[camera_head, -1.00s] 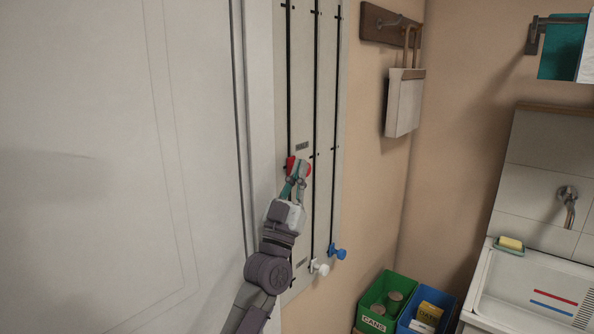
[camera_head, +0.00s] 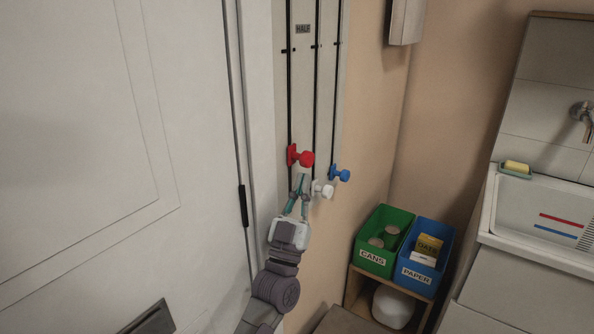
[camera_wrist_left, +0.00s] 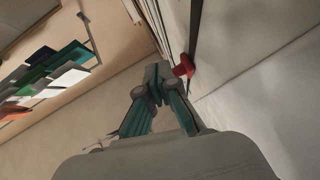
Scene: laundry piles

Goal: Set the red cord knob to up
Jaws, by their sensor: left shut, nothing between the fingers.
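The red cord knob (camera_head: 300,156) sits low on the leftmost black track of a pale wall panel (camera_head: 302,95), well below the HALF label (camera_head: 303,29). A white knob (camera_head: 322,189) and a blue knob (camera_head: 340,173) sit low on the other two tracks. My left gripper (camera_head: 302,180) is shut and empty, its fingertips just below the red knob. In the left wrist view the gripper's tips (camera_wrist_left: 157,75) are close beside the red knob (camera_wrist_left: 184,65); I cannot tell whether they touch. My right gripper is out of view.
A white door (camera_head: 120,120) stands left of the panel. At the lower right, a green CANS bin (camera_head: 373,261) and a blue PAPER bin (camera_head: 415,275) sit on a shelf unit. A sink (camera_head: 540,215) is farther right. Air in front of the panel is clear.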

